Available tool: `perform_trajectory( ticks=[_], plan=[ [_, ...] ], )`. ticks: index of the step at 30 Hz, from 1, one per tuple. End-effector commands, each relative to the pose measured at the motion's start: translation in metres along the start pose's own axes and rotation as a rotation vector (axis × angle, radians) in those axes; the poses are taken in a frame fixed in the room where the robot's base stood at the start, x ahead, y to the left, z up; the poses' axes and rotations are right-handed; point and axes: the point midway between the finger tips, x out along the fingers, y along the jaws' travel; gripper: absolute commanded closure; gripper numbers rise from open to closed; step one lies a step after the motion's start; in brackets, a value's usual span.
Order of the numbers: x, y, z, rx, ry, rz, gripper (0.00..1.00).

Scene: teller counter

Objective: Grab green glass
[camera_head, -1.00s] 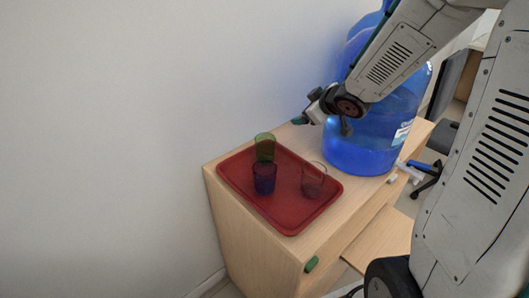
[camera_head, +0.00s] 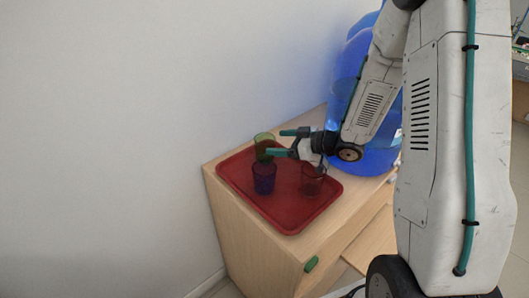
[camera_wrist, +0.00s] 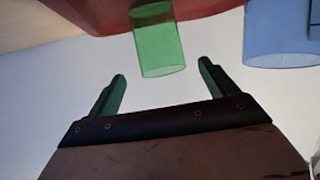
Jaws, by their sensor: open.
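The green glass (camera_head: 263,143) stands at the back of the red tray (camera_head: 290,219) on the wooden cabinet. My gripper (camera_head: 279,143) is just to the right of the green glass, its jaws apart and pointing left toward it. In the wrist view the green glass (camera_wrist: 157,42) is ahead of my open gripper (camera_wrist: 162,70), lined up between the two green fingers, with nothing held. In the head view a finger partly covers the green glass. I cannot tell the exact gap between fingers and glass.
A large blue water bottle (camera_head: 366,160) stands behind my arm. The wall (camera_head: 120,130) is at the left.

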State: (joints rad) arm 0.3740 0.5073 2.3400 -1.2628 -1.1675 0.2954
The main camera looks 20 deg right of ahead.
Motion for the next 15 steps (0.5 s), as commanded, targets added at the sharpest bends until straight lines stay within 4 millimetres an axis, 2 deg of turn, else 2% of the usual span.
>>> perform_trajectory(
  ticks=[5,12,15],
  plan=[
    [0.013,-0.001,-0.001,-0.002,0.0,0.0,0.15],
    [0.048,-0.004,-0.004,-0.002,-0.001,-0.002,0.15],
    [0.057,-0.003,-0.004,-0.001,-0.001,0.0,0.15]
  ],
)
